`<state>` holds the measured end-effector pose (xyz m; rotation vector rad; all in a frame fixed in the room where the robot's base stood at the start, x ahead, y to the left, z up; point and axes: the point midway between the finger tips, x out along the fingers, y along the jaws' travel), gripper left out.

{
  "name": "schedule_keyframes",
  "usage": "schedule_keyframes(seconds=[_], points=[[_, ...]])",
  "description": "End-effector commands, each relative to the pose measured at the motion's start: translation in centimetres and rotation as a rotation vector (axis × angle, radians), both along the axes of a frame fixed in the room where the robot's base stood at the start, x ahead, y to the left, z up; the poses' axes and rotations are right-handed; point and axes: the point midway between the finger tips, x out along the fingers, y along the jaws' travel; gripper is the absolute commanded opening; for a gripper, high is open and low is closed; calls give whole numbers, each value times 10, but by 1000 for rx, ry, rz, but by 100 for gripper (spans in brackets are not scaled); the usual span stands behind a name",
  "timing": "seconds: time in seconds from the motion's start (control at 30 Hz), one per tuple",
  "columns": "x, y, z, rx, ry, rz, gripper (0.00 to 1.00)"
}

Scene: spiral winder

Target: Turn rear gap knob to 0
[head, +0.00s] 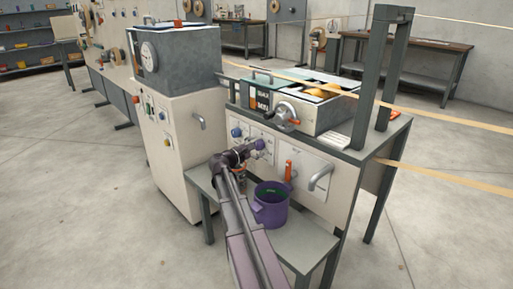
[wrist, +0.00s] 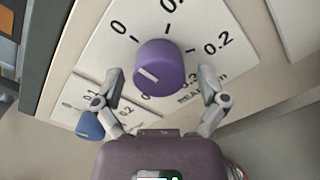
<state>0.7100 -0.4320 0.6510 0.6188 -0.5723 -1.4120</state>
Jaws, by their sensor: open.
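A purple knob (wrist: 163,62) sits on a white dial plate (wrist: 100,40) printed with 0, 0.2 and other marks, and part of a word starting "REA". A white bar on its face lies toward the lower left, away from the printed 0 and 0.2. The purple knob also shows in the head view (head: 260,144). My gripper (wrist: 160,74) is open, its fingers on either side of the knob with gaps visible. Whether the fingertips reach down beside it is unclear. In the head view my gripper (head: 244,153) is at the machine's front panel.
A blue knob (wrist: 88,126) with its own scale is close to the left finger; it also shows in the head view (head: 236,132). An orange-red handle (head: 289,170) and a grey bar handle (head: 320,178) are to the right. A purple pot (head: 270,208) stands on a low bench below.

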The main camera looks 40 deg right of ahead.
Motion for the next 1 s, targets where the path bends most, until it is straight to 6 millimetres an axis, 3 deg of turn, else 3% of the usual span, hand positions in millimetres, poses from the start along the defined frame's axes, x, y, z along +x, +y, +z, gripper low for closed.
schedule_keyframes(seconds=[0.27, 0.8, 1.0], points=[[-2, 14, 0, 0, 0, 1, 92], [-8, 92, 0, 0, 0, 3, 92], [-9, 112, 0, 0, 0, 1, 92]])
